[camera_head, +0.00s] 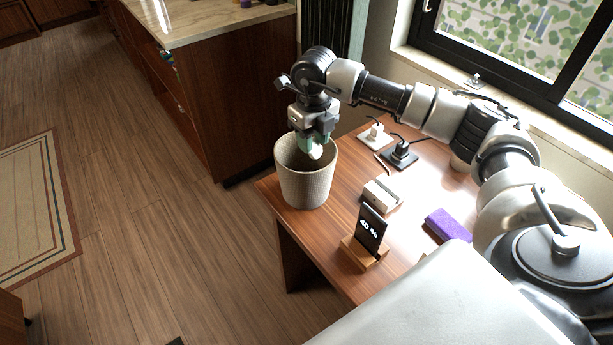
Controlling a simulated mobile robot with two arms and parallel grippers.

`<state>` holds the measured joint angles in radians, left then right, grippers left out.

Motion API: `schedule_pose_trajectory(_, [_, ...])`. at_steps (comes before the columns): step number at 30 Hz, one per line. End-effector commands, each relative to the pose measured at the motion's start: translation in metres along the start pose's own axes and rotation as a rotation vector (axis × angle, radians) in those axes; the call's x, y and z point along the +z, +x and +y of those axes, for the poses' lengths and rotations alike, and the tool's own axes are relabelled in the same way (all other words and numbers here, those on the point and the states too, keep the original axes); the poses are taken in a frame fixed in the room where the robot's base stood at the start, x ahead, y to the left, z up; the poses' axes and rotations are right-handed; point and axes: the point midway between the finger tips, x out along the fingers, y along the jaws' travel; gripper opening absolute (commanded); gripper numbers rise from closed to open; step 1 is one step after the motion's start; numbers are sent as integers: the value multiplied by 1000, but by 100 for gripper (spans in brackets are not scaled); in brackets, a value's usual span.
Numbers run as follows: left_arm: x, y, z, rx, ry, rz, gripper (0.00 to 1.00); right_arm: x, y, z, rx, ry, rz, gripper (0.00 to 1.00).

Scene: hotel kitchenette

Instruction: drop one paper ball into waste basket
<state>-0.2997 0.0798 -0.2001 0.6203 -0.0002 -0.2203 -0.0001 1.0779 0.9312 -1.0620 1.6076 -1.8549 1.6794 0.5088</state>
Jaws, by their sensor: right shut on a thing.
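The waste basket (304,189) is a light woven round bin standing upright at the left corner of the wooden desk. My right gripper (314,146) points down over the basket's opening. It is shut on a small white paper ball (316,152), which shows between the greenish fingertips at about the height of the rim. The basket's bottom is hidden, so I cannot tell what lies inside. My left gripper is not in view.
On the desk (337,219) stand a phone on a wooden stand (370,236), a small white box (382,195), a purple cloth-like item (447,225) and two plugged chargers (400,155). A cabinet with a stone counter (230,25) stands behind.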

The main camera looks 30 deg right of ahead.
Motion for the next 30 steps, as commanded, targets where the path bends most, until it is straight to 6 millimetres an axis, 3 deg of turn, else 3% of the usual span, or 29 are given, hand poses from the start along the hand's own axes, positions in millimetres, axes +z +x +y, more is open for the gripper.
schedule_pose_trajectory(7, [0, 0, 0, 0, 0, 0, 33, 0, 1, 0, 0, 0, 0, 16])
schedule_pose_trajectory(8, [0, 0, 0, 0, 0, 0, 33, 0, 1, 0, 0, 0, 0, 42])
schedule_pose_trajectory(13, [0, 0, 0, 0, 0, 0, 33, 0, 1, 0, 0, 0, 0, 67])
schedule_pose_trajectory(23, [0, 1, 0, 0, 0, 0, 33, 0, -3, 0, 1, 0, -2, 67])
schedule_pose_trajectory(30, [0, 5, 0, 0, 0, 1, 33, 1, -42, 0, 1, -1, -6, 67])
